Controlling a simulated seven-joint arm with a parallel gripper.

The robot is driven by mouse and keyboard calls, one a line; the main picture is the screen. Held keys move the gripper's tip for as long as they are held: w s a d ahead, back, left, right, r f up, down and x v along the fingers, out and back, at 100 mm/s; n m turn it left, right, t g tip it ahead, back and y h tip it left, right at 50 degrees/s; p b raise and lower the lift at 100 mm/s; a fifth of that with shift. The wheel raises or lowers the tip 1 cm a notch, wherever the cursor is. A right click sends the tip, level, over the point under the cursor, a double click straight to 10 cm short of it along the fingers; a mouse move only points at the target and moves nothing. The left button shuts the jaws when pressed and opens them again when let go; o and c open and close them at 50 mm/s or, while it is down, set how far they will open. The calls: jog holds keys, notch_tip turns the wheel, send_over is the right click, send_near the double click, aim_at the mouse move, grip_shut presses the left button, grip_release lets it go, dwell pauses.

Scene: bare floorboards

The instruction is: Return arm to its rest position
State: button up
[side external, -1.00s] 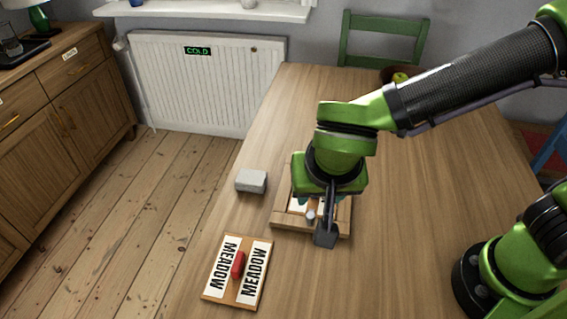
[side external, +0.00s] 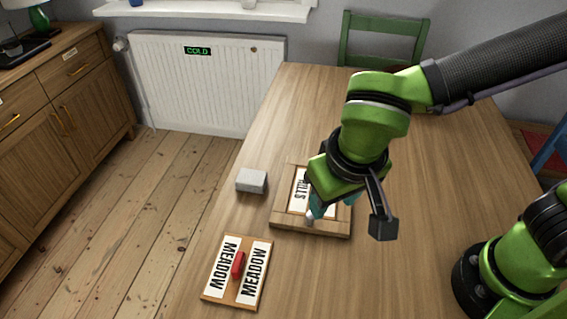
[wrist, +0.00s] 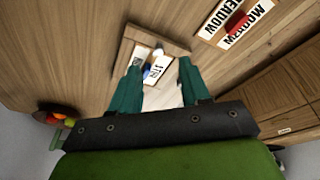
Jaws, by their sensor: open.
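My gripper (side external: 322,208) hangs tilted over the right part of a wooden framed tray (side external: 284,221) on the table. In the wrist view my teal fingers (wrist: 159,66) are spread apart, with nothing held between them. The tray (wrist: 126,45) shows beyond the fingertips, with a white card reading HILLS in the side view (side external: 299,188). A small blue and white item (wrist: 152,70) shows between the fingers in the wrist view; what it is I cannot tell. My wrist hides the tray's far right part in the side view.
A MEADOW board (side external: 236,292) with a red handle (side external: 238,265) lies on the table (side external: 440,215) near the front left. A grey block (side external: 251,181) sits by the left edge. A green chair (side external: 385,40) stands behind. A fruit bowl (wrist: 50,118) shows in the wrist view.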

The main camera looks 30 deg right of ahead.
jog(key=d+r+m+t+y, duration=0.1)
jog(key=d+r+t, duration=0.1)
jog(key=d, duration=0.8)
jog(key=d+r+m+t+y, duration=0.1)
jog(key=d+r, duration=0.4)
jog(key=d, duration=0.5)
jog(key=shift+s+d+t+y, duration=0.35)
jog(key=shift+t+y, duration=0.15)
jog(key=shift+t, duration=0.2)
